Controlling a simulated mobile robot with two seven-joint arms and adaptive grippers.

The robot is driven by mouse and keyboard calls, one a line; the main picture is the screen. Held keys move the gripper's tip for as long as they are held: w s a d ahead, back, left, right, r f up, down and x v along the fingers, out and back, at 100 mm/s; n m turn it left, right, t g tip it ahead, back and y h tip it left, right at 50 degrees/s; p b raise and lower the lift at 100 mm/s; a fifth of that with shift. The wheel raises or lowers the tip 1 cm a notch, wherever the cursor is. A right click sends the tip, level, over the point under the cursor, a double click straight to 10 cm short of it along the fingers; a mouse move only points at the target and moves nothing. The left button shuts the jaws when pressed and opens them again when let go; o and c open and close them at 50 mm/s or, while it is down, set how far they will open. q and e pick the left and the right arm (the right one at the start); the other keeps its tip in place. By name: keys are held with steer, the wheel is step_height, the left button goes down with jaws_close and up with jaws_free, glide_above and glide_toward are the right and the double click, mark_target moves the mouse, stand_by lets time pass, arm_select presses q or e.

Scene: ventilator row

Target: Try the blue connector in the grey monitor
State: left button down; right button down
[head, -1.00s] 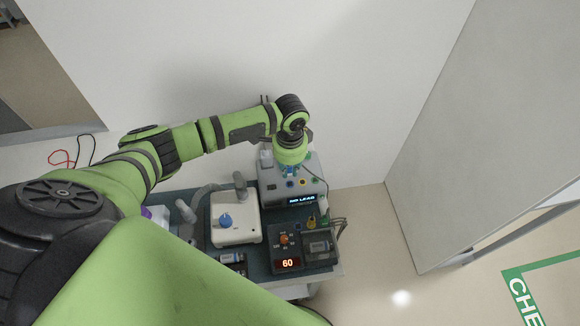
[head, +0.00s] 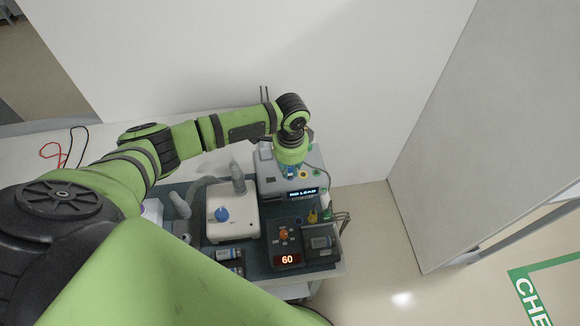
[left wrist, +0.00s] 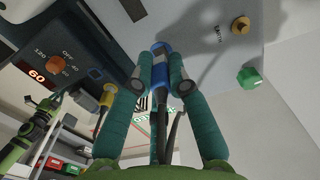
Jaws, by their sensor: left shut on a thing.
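The grey monitor (head: 265,180) stands at the back of the cart, its display reading "NO LEAD". My left gripper (head: 291,166) points down over its socket face. In the left wrist view the teal fingers of my left gripper (left wrist: 160,78) are shut on the blue connector (left wrist: 160,50), whose cable trails back between them. The connector's tip points at the monitor's pale face (left wrist: 210,75); I cannot tell whether it is in a socket. A green socket (left wrist: 250,78) and a brass post (left wrist: 240,25) marked as earth are to its right. My right gripper is out of view.
A dark box (head: 285,258) showing "60" with an orange knob stands at the front, beside a yellow connector (head: 312,216) and a grey cabled block (head: 322,241). A white unit (head: 232,222) with a blue knob is to the left. Wall is close behind.

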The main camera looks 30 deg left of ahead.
arm_select(q)
steer(key=shift+f, duration=0.3)
steer(key=shift+f+b, duration=0.45)
steer(key=shift+f, duration=0.15)
stand_by(0.7)
steer(key=c, duration=1.1)
jaws_free()
steer(key=shift+r, duration=0.2)
step_height(320, 180, up, 12)
steer(key=shift+f, duration=0.15)
steer(key=shift+d, duration=0.1)
